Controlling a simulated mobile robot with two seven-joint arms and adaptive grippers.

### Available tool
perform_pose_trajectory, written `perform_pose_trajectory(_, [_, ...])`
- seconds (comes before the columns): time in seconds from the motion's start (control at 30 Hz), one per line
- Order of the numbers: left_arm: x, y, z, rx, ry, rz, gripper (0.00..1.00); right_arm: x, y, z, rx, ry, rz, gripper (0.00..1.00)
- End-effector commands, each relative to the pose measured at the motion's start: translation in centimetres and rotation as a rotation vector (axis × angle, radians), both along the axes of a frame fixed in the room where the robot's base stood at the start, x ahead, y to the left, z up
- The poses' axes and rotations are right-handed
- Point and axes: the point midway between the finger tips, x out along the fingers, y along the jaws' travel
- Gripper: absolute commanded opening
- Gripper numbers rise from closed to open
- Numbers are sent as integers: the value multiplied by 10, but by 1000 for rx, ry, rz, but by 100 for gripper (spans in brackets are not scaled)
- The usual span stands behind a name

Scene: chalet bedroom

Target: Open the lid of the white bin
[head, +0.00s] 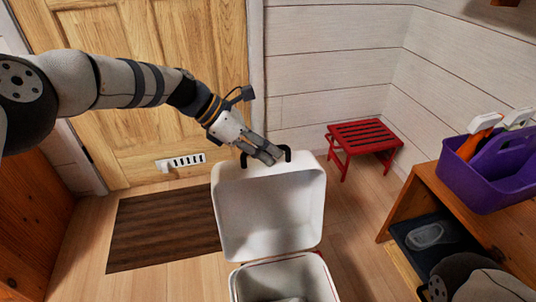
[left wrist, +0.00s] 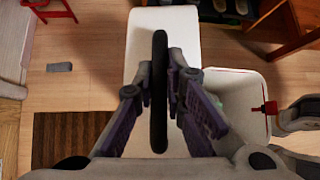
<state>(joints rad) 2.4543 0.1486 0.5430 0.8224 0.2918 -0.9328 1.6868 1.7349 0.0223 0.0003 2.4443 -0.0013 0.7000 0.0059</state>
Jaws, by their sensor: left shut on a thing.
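The white bin (head: 280,268) stands on the floor at the bottom middle of the head view. Its white lid (head: 268,215) is swung up and stands steeply raised above the bin's far rim, with its inner side facing me. The bin's opening shows, and something grey inside is only partly seen. My left gripper (head: 266,153) is shut on the black handle (head: 287,155) at the lid's top edge. In the left wrist view the handle (left wrist: 159,90) lies between the two fingers, with the lid (left wrist: 178,35) behind it and the open bin (left wrist: 236,98) to the right.
A red stool (head: 362,138) stands by the far wall. A wooden shelf (head: 440,185) at the right bears a purple caddy (head: 490,180). A dark mat (head: 160,228) lies before the wooden door (head: 150,120). Floor is clear between the bin and the stool.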

Motion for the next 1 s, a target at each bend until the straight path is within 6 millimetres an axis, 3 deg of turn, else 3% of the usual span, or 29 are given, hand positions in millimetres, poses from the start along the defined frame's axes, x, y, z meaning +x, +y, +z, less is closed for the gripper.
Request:
perform_pose_trajectory(0.23, [0, 3, -4, 10, 3, 1, 0, 0, 0, 0, 0, 0, 0, 40])
perform_pose_trajectory(0.3, [-1, 3, -4, 10, 3, 1, 22, 0, 0, 0, 0, 0, 0, 40])
perform_pose_trajectory(0.37, [-1, 3, -4, 9, 3, 1, 31, 0, 0, 0, 0, 1, 0, 40])
perform_pose_trajectory(0.73, [-2, 5, 1, 5, 4, -2, 31, 0, 0, 0, 0, 1, 0, 40])
perform_pose_trajectory(1.0, [-7, 53, 50, 4, 0, 4, 31, 0, 0, 0, 0, 0, 0, 40])
